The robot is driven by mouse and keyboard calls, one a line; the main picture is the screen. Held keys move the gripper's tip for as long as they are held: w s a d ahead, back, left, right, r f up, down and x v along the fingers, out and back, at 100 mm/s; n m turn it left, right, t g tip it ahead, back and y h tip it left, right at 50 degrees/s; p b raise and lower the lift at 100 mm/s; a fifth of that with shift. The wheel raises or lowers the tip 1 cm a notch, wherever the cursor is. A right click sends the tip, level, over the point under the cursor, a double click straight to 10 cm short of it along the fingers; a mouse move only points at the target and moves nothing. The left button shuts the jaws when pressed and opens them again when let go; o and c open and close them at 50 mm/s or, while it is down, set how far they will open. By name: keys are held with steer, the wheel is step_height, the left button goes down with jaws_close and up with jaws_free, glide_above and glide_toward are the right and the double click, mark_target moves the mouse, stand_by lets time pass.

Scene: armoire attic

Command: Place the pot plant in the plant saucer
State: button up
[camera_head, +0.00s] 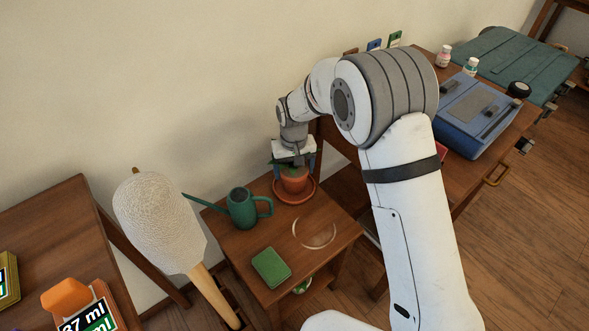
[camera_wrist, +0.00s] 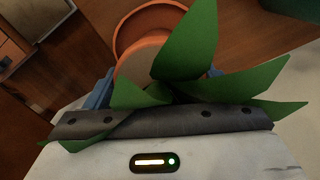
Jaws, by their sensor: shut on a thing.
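The pot plant, a terracotta pot with green leaves (camera_head: 293,181), is between the fingers of my gripper (camera_head: 294,166), which is shut on it. The orange plant saucer (camera_head: 311,193) lies on the small wooden table, and the pot appears over or in it. I cannot tell whether the pot touches the saucer. In the wrist view, broad green leaves (camera_wrist: 190,50) cover much of the pot (camera_wrist: 140,63), and the saucer rim (camera_wrist: 124,28) shows beyond it. The leaves and my gripper hide part of the pot.
A green watering can (camera_head: 242,207) stands just left of the saucer on the small table (camera_head: 290,290). A green block-like item (camera_head: 271,267) and a pale ring mark (camera_head: 314,232) are nearer. A white-covered upright object (camera_head: 160,220) stands left. A blue case (camera_head: 474,115) is on the right table.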

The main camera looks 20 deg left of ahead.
steer(key=o, duration=1.4)
step_height(320, 180, up, 12)
steer(key=p, duration=0.2)
steer(key=shift+r+p, duration=0.1)
steer(key=shift+p, duration=0.3)
